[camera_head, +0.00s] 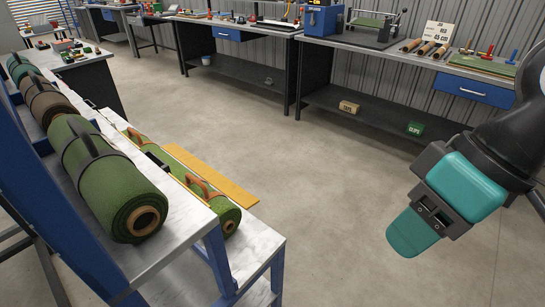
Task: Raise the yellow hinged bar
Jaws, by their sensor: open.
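The yellow hinged bar (222,180) shows as a flat yellow strip beside the rack on the left. It slants from upper left to lower right along the far side of the lower shelf's turf roll. Its left part is partly hidden by the rolls, and its hinge cannot be made out. My gripper (412,236), with teal fingers, is at the right of the view, open and empty. It is well apart from the bar, with floor showing between them.
A large green turf roll (112,180) with a dark strap lies on the upper shelf. A thinner green roll (200,180) with brown straps lies on the lower shelf (255,250). Workbenches (345,42) line the back wall. The middle floor (300,190) is clear.

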